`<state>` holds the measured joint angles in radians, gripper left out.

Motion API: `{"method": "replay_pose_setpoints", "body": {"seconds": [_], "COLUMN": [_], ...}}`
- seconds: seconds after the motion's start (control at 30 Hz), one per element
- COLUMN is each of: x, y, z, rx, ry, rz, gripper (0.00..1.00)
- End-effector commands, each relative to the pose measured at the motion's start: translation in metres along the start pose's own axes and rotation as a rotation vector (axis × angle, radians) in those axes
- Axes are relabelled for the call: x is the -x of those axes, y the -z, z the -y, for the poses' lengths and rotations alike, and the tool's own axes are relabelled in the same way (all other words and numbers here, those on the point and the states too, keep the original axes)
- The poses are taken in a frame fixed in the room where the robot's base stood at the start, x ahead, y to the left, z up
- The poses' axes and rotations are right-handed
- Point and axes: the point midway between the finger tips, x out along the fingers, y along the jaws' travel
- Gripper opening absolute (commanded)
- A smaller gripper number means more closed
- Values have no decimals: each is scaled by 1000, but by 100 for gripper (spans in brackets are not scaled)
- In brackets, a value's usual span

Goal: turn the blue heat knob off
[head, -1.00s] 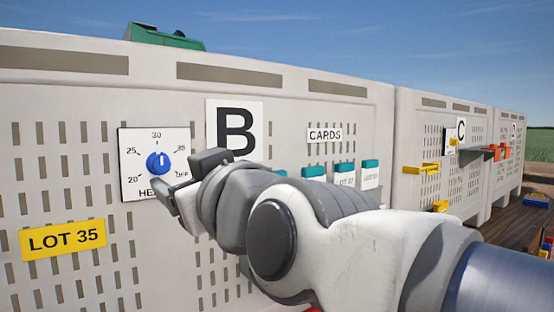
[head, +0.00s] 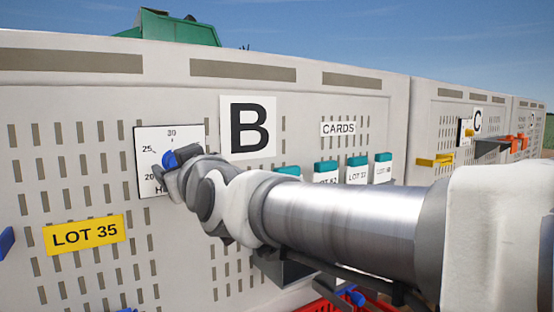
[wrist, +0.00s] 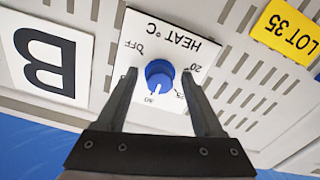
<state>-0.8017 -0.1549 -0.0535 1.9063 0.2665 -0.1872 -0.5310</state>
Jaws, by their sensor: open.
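The blue heat knob (wrist: 159,73) sits on a white dial plate (wrist: 172,35) marked HEAT °C, upside down in the wrist view. Its white pointer faces about the 30 mark; OFF is on the opposite-left side of the plate. My gripper (wrist: 158,79) is open, with one finger on each side of the knob. Gaps show between the knob and both fingers. The left finger hides the 35 mark. In the head view the knob (head: 169,159) is partly hidden by my gripper (head: 167,172), which is at the plate (head: 150,140).
The plate is on a pale slotted crate wall (head: 100,185). A B sign (head: 248,128) and a yellow LOT 35 label (head: 83,235) flank it. Teal-topped card holders (head: 326,168) stick out to the right, behind my arm.

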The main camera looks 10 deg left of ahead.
Motion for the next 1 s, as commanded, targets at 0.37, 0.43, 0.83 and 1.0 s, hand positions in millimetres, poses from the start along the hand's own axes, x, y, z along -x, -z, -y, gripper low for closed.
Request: {"method": "replay_pose_setpoints", "body": {"seconds": [0.37,0.43,0.83,1.0], "x": [-1,-1,0,0], "y": [0,0,0,-1], "z": [0,0,0,0], "rx": [1,1,-1,-25], "ry": [0,0,0,0], "rz": [-1,-1,0,0], "gripper": [51,38,0,0]}}
